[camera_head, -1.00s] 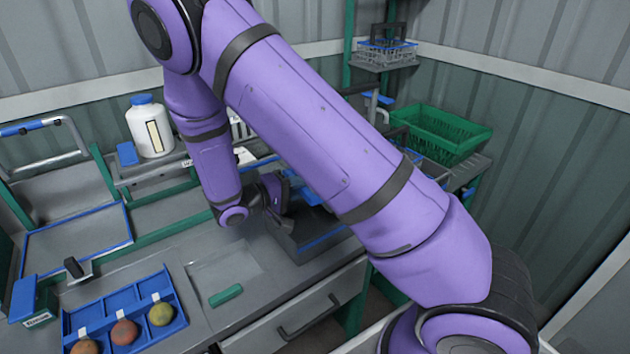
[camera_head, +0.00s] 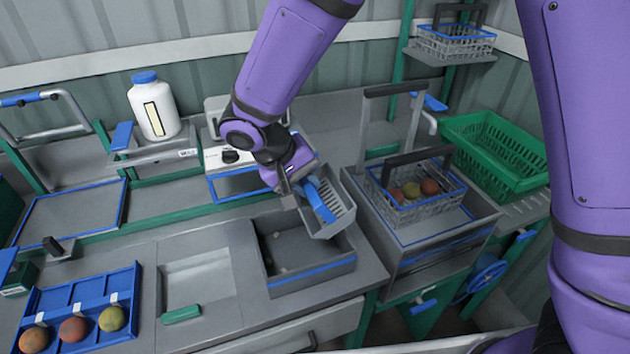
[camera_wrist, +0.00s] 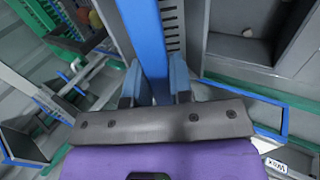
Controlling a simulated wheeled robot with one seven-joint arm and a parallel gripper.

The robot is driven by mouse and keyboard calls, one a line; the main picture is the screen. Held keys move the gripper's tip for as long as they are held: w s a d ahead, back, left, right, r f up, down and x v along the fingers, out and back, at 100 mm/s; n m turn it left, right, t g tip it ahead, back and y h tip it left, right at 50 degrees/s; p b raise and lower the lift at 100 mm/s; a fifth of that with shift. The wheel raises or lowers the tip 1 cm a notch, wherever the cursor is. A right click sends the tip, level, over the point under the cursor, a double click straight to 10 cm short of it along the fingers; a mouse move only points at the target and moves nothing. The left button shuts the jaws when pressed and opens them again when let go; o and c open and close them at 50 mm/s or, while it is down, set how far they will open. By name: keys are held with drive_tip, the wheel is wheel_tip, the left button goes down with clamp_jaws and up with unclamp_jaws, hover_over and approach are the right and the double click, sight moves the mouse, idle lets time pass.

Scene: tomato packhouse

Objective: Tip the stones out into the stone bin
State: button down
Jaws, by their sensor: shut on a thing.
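My gripper (camera_head: 300,190) is shut on the blue handle (camera_head: 320,199) of a grey slotted scoop (camera_head: 343,212). The scoop hangs tilted above the right part of an open grey bin with a blue stripe (camera_head: 315,272), apparently the stone bin. In the wrist view the blue handle (camera_wrist: 147,35) runs between both fingers (camera_wrist: 155,88). The bin (camera_wrist: 228,50) shows there at the upper right, with a small pale stone (camera_wrist: 247,32) in it. A few small pale bits lie on the bin floor in the head view. I cannot see whether stones remain in the scoop.
A wire basket with several tomatoes (camera_head: 446,213) sits on a grey stand right of the bin. A blue divided tray (camera_head: 72,300) with tomatoes is at the left. A white bottle (camera_head: 152,110) and a green crate (camera_head: 515,145) stand behind.

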drive_tip(key=y, duration=0.1)
drive_tip(key=d, duration=0.1)
drive_tip(key=y, duration=0.1)
drive_tip(key=shift+w+d+r+g+y, duration=0.25)
drive_tip(key=shift+d+g+y, duration=0.05)
drive_tip(key=shift+d+g, duration=0.1)
drive_tip(key=shift+w+d+r+g+y, duration=0.15)
drive_tip(key=shift+d+g+y, duration=0.2)
drive_tip(key=shift+y, duration=0.45)
drive_tip(key=shift+w+d+g+y, duration=0.15)
drive_tip(key=shift+d+y, duration=0.3)
drive_tip(key=shift+y, duration=0.35)
drive_tip(key=shift+s, duration=0.15)
